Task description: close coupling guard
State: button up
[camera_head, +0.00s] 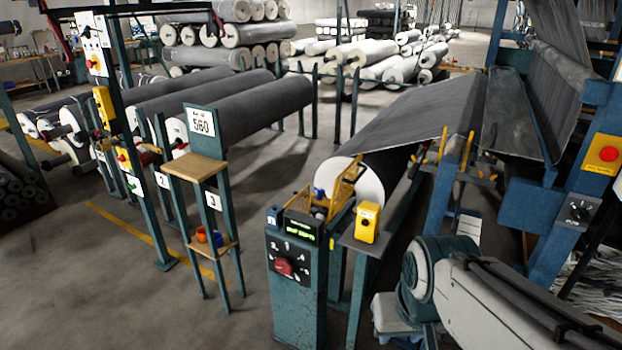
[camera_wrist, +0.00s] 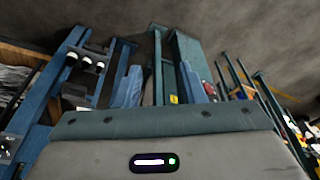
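The coupling guard appears to be the yellow barred frame (camera_head: 347,184) at the near end of the large grey roll (camera_head: 385,165) in the head view. It stands tilted beside the roll's white end face, above the teal control post. A blue part (camera_head: 319,192) shows beside it, and what lies behind its bars is partly hidden. I cannot tell how far the guard is swung. My arm reaches in from the lower right of the head view, well apart from the guard.
The teal control post (camera_head: 297,285) with a red knob stands in front of the roll. A yellow button box (camera_head: 367,222) sits on a bracket right of the guard. A small wooden-shelved stand (camera_head: 195,168) is left. Blue machine uprights (camera_head: 560,225) stand right. Floor between is narrow.

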aim_at(351, 189)
jog(key=u, duration=0.5)
jog(key=i, duration=1.35)
jog(key=z, duration=0.4)
